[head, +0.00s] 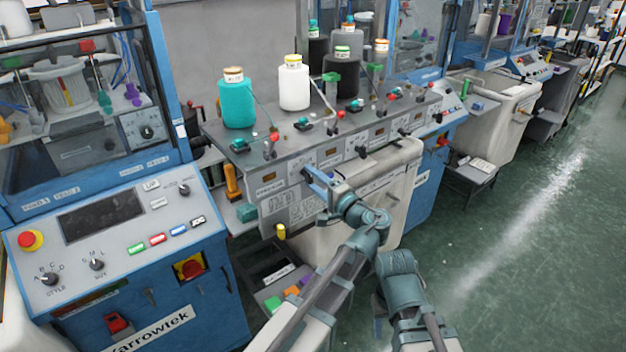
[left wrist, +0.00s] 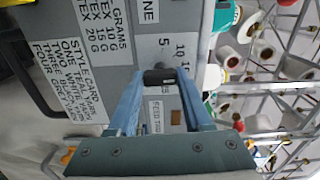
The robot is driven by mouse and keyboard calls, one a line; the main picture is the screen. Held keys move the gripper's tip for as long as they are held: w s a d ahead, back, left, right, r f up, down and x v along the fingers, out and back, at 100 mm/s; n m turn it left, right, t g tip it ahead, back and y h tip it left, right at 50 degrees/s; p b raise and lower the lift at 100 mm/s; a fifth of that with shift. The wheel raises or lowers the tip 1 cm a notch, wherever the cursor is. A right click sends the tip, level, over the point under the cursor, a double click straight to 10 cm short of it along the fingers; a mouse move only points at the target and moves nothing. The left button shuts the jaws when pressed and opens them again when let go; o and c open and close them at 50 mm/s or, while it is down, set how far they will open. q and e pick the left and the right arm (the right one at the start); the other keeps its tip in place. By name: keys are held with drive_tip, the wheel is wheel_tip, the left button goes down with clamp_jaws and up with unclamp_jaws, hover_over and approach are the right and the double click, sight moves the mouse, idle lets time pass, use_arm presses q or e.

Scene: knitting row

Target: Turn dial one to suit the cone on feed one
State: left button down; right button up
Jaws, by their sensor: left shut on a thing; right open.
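A teal cone (head: 237,103) stands at the left end of the grey feed bench, with a white cone (head: 294,88) to its right. My left gripper (head: 308,174) is at the bench's front panel, above the printed card. In the left wrist view its two blue fingers (left wrist: 160,82) are shut on a small black dial knob (left wrist: 160,76). The scale beside the knob shows a 5 and a 10. A small label below begins with FEED; I cannot read its number clearly. My right gripper (head: 378,325) is low at bottom centre, apart from the bench and mostly hidden by its arm.
A dark grey cone (head: 343,65) and other cones stand further right on the bench. A blue control cabinet (head: 110,225) with a dark screen and knobs is on the left. Coloured blocks (head: 290,292) lie low under the bench. The green floor (head: 510,240) is clear at right.

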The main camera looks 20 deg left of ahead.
use_arm(q)
drive_tip(key=shift+m, duration=0.3)
drive_tip(key=shift+c, duration=1.6)
unclamp_jaws()
drive_tip(key=shift+s+d, duration=0.1)
